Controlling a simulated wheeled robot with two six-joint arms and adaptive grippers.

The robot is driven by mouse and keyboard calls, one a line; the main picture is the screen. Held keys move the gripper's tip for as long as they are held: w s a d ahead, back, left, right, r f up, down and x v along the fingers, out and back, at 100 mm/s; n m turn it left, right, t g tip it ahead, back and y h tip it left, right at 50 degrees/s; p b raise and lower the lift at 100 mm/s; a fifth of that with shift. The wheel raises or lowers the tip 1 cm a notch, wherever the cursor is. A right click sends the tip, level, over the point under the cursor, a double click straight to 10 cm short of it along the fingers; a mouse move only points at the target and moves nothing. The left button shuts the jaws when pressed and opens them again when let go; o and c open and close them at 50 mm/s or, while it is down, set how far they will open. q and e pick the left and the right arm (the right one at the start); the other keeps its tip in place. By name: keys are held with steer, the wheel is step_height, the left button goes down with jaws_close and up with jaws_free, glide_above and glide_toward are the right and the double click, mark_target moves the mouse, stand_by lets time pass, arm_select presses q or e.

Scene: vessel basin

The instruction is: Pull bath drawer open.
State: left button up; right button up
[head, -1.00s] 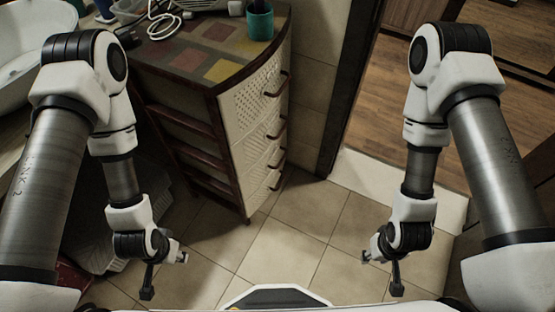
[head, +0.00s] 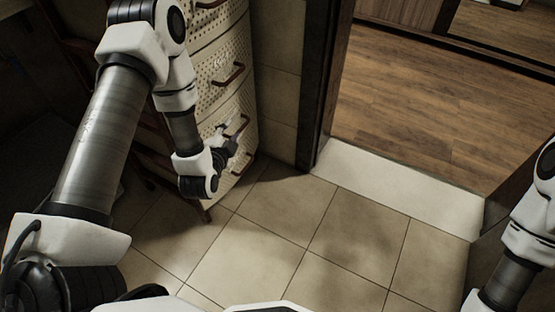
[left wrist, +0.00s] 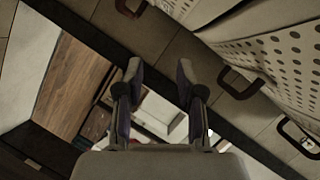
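The drawer cabinet (head: 222,52) stands at the upper left of the head view, with pale perforated drawer fronts and curved dark handles. One handle (head: 230,76) shows clearly above my left gripper (head: 230,133), which is by the lower drawers and partly hides them. In the left wrist view my left gripper (left wrist: 158,76) has its two fingers apart with nothing between them. Drawer fronts (left wrist: 282,62) fill the right of that view. A handle (left wrist: 238,84) lies to the right of the fingers, apart from them. My right gripper is out of view.
Tiled floor (head: 300,235) is clear in front of the cabinet. A dark door frame (head: 322,90) stands to its right, with a pale threshold (head: 400,190) and wooden floor (head: 425,110) beyond. The area left of my left arm is dark.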

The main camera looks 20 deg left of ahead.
arm_select(q)
steer(key=b, duration=0.5)
glide_toward(240, 129)
steer(key=w+f, duration=0.2)
steer(key=shift+n+t, duration=0.3)
steer(key=b+x, duration=0.4)
steer(key=x, duration=0.3)
steer(key=shift+a, duration=0.2)
steer(key=shift+w+a+r, duration=0.1)
steer(key=shift+w, duration=0.25)
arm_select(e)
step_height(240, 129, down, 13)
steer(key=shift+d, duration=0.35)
arm_select(q)
steer(key=shift+c, duration=0.3)
jaws_close()
